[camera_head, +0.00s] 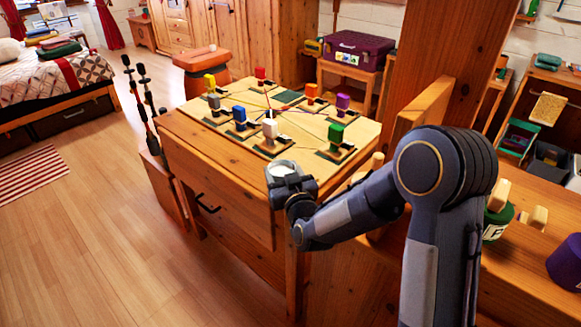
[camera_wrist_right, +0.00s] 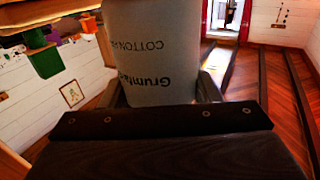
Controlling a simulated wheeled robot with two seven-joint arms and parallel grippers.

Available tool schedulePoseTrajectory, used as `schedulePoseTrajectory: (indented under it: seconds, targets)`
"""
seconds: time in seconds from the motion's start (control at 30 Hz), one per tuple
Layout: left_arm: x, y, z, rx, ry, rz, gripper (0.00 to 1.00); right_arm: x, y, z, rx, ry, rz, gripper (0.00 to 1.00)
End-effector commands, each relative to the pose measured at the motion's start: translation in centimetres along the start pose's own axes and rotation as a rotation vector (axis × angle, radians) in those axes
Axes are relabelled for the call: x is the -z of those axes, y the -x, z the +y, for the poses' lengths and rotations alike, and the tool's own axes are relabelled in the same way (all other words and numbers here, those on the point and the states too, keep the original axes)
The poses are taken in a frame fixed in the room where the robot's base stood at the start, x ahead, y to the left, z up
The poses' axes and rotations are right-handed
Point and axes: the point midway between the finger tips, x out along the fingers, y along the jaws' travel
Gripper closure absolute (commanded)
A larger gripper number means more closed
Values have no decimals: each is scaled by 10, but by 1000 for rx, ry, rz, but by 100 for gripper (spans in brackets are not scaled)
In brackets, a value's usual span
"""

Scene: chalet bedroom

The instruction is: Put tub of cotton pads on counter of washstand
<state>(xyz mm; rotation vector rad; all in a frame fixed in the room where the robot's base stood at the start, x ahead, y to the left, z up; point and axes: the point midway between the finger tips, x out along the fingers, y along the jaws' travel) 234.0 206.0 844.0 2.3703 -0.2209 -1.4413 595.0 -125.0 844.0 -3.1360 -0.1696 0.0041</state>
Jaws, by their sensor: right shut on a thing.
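The tub of cotton pads is a pale cylinder with its top showing in the head view (camera_head: 282,169). In the right wrist view the tub (camera_wrist_right: 155,50) fills the upper middle, its printed label upside down. My right gripper (camera_head: 287,187) is shut on the tub and holds it by the near front corner of a wooden drawer cabinet (camera_head: 215,176). In the wrist view the finger ends (camera_wrist_right: 160,95) sit on both sides of the tub. I cannot tell whether this cabinet is the washstand. My left gripper is not in view.
Several coloured blocks on dark bases stand on the cabinet top, including a green one (camera_head: 336,133) and a white one (camera_head: 270,129). A wooden post (camera_head: 425,60) rises at its right. A purple case (camera_head: 358,50) sits behind. The floor at left is open.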

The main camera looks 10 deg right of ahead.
Motion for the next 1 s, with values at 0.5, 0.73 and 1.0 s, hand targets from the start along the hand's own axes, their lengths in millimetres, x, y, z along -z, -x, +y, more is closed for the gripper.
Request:
schedulePoseTrajectory:
  seconds: [0.5,0.73,1.0]
  targets:
    - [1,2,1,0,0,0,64,-5,-15,27,-1,0,2,76]
    - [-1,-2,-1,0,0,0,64,-8,-15,27,-1,0,1,37]
    - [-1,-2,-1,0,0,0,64,-8,-15,27,-1,0,1,22]
